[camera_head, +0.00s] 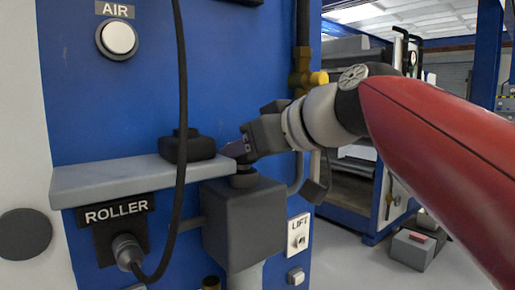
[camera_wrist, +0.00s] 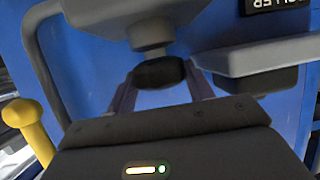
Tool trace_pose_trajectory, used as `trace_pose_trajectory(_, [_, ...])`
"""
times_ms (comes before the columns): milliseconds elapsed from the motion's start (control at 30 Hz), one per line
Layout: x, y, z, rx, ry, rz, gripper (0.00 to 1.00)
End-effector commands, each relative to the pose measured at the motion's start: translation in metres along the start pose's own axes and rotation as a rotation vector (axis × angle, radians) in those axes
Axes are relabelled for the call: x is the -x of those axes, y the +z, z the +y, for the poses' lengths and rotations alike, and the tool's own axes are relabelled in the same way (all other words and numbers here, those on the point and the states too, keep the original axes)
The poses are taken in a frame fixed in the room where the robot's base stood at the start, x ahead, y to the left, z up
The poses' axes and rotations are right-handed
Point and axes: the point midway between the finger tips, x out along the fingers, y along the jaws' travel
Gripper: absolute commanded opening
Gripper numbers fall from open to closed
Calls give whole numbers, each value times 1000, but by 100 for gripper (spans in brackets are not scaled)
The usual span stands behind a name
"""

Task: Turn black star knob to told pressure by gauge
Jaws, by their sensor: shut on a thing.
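The black star knob (camera_head: 243,180) sits on top of a grey box (camera_head: 240,222) on the blue panel, partly hidden by my gripper in the head view. In the wrist view, which is upside down, the knob (camera_wrist: 158,72) lies between the two purple fingers of my gripper (camera_wrist: 160,80), on a short grey neck. My gripper (camera_head: 238,157) reaches in from the right and is shut on the knob. No gauge face can be read in either view.
A grey shelf (camera_head: 110,182) sticks out left of the knob, with a black block (camera_head: 187,149) on it. A black cable (camera_head: 181,95) hangs in front of the shelf. AIR button (camera_head: 117,38), ROLLER socket (camera_head: 126,248) and LIFT switch (camera_head: 298,241) are nearby. A yellow valve (camera_head: 308,78) stands behind my wrist.

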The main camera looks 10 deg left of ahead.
Motion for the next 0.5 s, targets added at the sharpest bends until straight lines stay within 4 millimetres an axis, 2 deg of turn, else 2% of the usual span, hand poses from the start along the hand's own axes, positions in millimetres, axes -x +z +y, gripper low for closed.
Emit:
trace_pose_trajectory(33, [0,0,0,1,0,-1,54])
trace_pose_trajectory(100, [0,0,0,1,0,-1,61])
trace_pose_trajectory(367, [1,0,0,1,0,-1,61])
trace_pose_trajectory(500, [14,0,0,1,1,1,61])
